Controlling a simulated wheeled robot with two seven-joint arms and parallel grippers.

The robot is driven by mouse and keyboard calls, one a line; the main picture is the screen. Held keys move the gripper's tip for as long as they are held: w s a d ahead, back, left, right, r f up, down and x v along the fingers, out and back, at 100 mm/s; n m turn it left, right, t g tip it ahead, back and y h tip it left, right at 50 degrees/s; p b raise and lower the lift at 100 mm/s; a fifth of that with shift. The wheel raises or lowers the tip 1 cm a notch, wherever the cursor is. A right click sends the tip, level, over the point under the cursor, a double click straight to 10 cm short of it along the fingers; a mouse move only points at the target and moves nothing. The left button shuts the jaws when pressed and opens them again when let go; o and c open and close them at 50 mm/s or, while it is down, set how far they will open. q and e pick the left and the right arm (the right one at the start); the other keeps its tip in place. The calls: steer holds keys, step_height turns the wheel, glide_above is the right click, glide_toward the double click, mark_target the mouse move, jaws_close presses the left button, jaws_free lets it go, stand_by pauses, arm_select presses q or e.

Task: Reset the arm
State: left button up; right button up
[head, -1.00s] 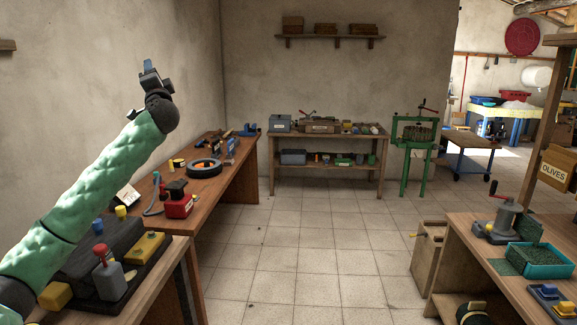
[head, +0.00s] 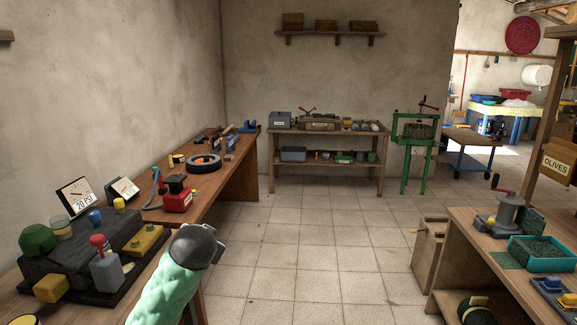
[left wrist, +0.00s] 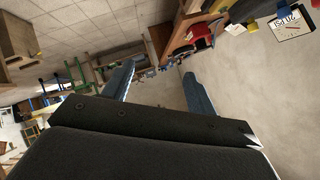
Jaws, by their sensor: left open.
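My left arm, with its green padded sleeve (head: 165,297), comes up from the bottom of the head view and ends in a dark rounded joint (head: 196,245) near the corner of the left bench. Its fingers cannot be made out in the head view. In the left wrist view the left gripper (left wrist: 158,72) shows two blue fingers spread apart with nothing between them. That view is turned on its side. My right arm and gripper are not in view.
The left bench holds a dark block unit (head: 75,262) with colored knobs, a dial card reading 20 PSI (head: 76,197) and a red device (head: 177,195). A wooden bench (head: 480,242) with a teal tray (head: 545,257) stands right. The tiled floor (head: 320,240) between is clear.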

arm_select(q)
steer(key=s+d+f+g+h+b, duration=0.1)
steer(key=s+f+g, duration=0.2)
steer(key=s+f, duration=1.1)
steer(key=s+d+f+n+g+h+b, duration=0.1)
steer(key=s+d+f+g+b, duration=0.1)
steer(key=s+f, duration=1.2)
steer(key=s+d+f+n+g+h+b, duration=0.1)
steer(key=s+f+g, duration=0.3)
steer(key=s+f, duration=1)
steer(key=shift+s+d+g+h+b, duration=0.4)
steer(key=shift+s+d+b, duration=0.3)
steer(key=shift+s, duration=0.5)
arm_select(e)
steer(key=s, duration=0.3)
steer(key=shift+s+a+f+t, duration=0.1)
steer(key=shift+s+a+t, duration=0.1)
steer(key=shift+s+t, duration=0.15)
arm_select(q)
steer(key=shift+f, duration=0.1)
steer(key=shift+c, duration=0.3)
